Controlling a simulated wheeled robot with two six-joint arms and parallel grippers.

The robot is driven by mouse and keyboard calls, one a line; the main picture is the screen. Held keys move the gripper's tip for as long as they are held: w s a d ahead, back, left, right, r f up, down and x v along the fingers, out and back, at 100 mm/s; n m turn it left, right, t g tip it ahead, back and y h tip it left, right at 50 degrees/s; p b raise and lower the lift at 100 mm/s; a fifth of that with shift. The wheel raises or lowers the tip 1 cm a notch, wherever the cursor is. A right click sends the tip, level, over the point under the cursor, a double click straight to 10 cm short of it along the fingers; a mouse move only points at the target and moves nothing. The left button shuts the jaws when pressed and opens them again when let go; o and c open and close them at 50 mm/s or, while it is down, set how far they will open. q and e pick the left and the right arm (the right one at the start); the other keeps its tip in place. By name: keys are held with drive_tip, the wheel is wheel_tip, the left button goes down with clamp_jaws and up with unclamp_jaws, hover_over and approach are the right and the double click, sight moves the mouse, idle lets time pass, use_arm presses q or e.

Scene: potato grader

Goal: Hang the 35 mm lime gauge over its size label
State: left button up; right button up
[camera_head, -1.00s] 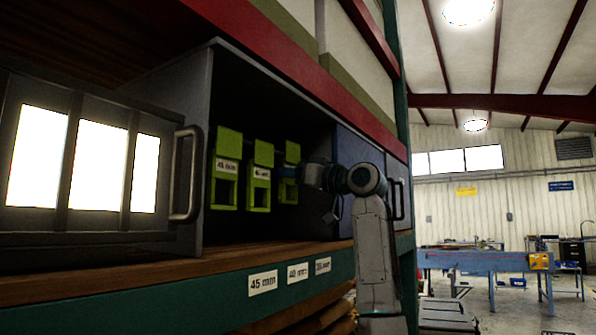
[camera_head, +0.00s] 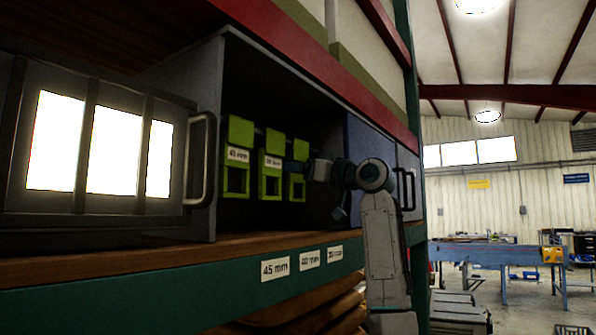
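Three lime gauges hang in a row inside the dark open cabinet. The left gauge (camera_head: 238,132) reads 45 mm. The middle gauge (camera_head: 271,143) has a blurred size tag I cannot read surely. The right gauge (camera_head: 298,189) has its middle covered by my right gripper (camera_head: 297,169), so its size is hidden. That gripper is at the right gauge; its fingers are too small and dark to tell whether they are shut on it. On the green shelf edge below are the labels 45 mm (camera_head: 275,268), 40 mm (camera_head: 310,259) and a blurred right one (camera_head: 335,253), probably 35 mm. My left gripper is out of view.
An open cabinet door (camera_head: 150,215) with a handle (camera_head: 200,160) stands to the left. A blue-grey panel (camera_head: 368,135) borders the opening at the right. The wooden shelf (camera_head: 130,262) is bare in front of the gauges. A blue bench (camera_head: 490,252) stands far right.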

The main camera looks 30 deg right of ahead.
drive_tip(key=b+v, duration=0.5)
drive_tip(key=v, duration=0.5)
drive_tip(key=shift+s+d, duration=0.25)
drive_tip(key=shift+s, duration=0.1)
drive_tip(key=shift+f, duration=0.1)
